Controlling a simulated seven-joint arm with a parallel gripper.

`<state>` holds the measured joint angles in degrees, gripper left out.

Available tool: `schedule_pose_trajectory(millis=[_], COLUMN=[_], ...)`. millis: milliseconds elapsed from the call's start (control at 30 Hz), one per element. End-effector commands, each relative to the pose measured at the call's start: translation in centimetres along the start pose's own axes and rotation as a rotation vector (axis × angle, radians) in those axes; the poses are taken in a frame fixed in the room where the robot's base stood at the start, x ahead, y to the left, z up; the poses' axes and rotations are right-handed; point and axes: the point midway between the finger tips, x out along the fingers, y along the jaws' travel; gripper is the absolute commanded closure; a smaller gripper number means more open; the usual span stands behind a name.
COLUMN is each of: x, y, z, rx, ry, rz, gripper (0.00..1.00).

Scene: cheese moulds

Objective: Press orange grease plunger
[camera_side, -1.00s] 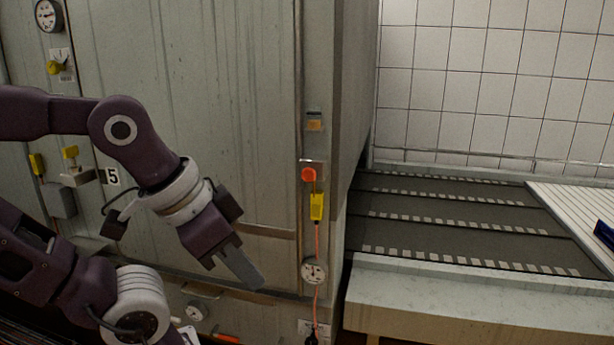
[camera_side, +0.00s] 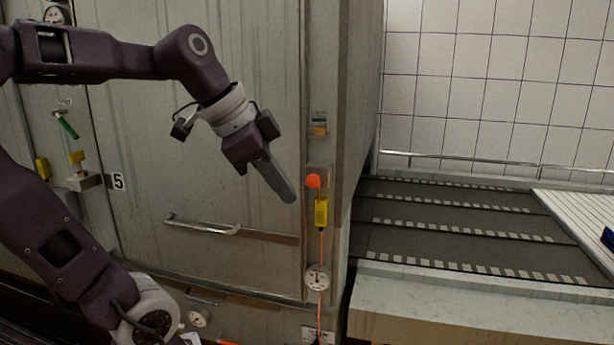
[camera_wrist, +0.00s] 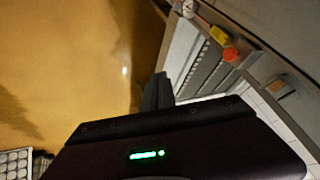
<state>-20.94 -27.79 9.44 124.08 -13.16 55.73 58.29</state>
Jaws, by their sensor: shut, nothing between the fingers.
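The orange grease plunger (camera_side: 313,181) is a round orange knob on the narrow post at the right edge of the machine front, just above a yellow block. It also shows in the wrist view (camera_wrist: 230,54), at the upper right beside the yellow block. My gripper (camera_side: 291,198) is shut and empty. In the side view its fingertips are just left of the plunger and slightly below it. In the wrist view my gripper (camera_wrist: 158,77) points upward, with the plunger to its right. A gap shows between the fingertips and the plunger.
The yellow block (camera_side: 321,211) hangs with an orange cord beneath the plunger. A round dial (camera_side: 317,278) sits lower on the post. A metal handle (camera_side: 203,226) sticks out from the door at left. A dark conveyor (camera_side: 450,225) lies to the right.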

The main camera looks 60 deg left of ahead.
Motion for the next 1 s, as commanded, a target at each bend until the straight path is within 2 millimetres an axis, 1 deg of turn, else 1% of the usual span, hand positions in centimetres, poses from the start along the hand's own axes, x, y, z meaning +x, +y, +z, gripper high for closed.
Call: schedule_pose_trajectory(millis=[33,100,200,300,367,600,700,767,867,1000], x=[-0.3,-0.9,-1.6,-1.9,-2.0,-1.9,-1.5,-0.7,1.3,4.4], y=[-2.4,-5.3,-8.2,-9.6,-9.8,-9.8,-9.8,-9.8,-9.9,-10.2], z=[-0.3,-0.5,-0.5,-0.4,-0.4,-0.4,-0.4,-0.4,-0.4,-0.5], rx=[0.042,0.123,0.209,0.255,0.266,0.269,0.269,0.268,0.267,0.268], ry=[0.005,0.013,0.017,0.018,0.018,0.018,0.018,0.017,0.016,0.016], rz=[-0.02,-0.048,-0.08,-0.095,-0.098,-0.098,-0.097,-0.095,-0.093,-0.091], gripper=[1.0,1.0,1.0,1.0,1.0,1.0,1.0,1.0,1.0,1.0])
